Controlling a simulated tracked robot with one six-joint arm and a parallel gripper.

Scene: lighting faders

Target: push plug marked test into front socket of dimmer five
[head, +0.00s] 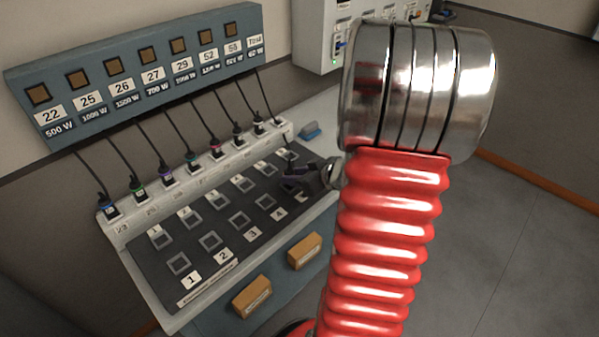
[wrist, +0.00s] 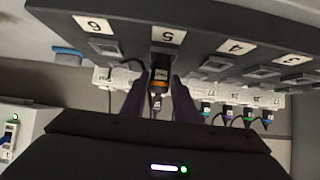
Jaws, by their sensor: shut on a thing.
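The dimmer panel (head: 211,240) is dark, with two rows of square sockets and number labels along its front edge. In the wrist view, the label five (wrist: 168,36) stands just beyond the plug (wrist: 159,77), which is dark with an orange band. My gripper (wrist: 161,88) is shut on this plug, one dark finger on each side. The plug's end is at the front socket of dimmer five and covers it; I cannot tell how deep it sits. In the head view my gripper (head: 303,179) is over the panel's right part, and the plug is hidden. No marking on the plug is readable.
A wall board (head: 140,62) carries numbered tags and a Test tag (head: 254,42); cords hang from it to plugs in a white strip (head: 190,175). My red arm hides the right side.

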